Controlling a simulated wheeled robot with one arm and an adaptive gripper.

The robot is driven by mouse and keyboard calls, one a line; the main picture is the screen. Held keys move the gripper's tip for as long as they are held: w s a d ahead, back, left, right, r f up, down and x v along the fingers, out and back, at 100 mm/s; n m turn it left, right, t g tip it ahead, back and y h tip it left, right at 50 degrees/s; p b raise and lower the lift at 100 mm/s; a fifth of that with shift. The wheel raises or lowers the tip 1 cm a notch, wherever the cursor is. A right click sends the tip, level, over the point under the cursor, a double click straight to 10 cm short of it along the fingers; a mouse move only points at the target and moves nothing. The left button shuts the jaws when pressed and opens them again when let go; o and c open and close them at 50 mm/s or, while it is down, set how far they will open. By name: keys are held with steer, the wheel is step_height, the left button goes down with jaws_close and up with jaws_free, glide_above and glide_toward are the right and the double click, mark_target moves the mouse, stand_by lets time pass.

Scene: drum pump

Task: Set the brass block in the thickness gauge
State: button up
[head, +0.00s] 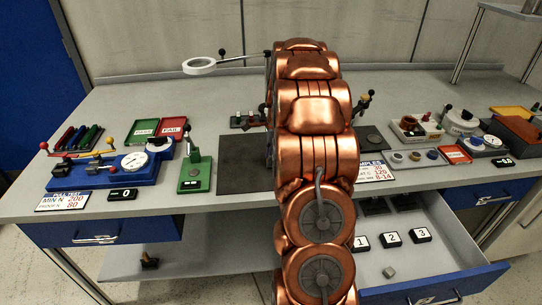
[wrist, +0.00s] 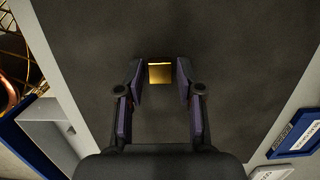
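A small brass block (wrist: 160,73) lies on a dark mat in the wrist view. My gripper (wrist: 161,80) is open around it, one fingertip on either side, with what look like narrow gaps between the fingers and the block. In the head view my copper arm hides the gripper and the block. A green bench device with an upright post, a black-knobbed lever and a small display, apparently the thickness gauge (head: 195,172), stands left of my arm beside the dark mat (head: 238,165). No block shows on it.
A blue pull tester (head: 110,170) stands farther left, with green and red trays (head: 173,125) behind. A magnifier (head: 200,65) overhangs the back. Right of my arm are a samples card (head: 372,171) and several devices. An open drawer (head: 440,248) holds numbered blocks and a grey cube (head: 389,272).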

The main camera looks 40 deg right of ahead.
steer(key=shift+o, duration=0.8)
steer(key=shift+r, duration=0.1)
step_height(320, 180, up, 12)
steer(key=s+d+b, duration=0.1)
steer(key=b, duration=0.1)
steer(key=shift+d, duration=0.25)
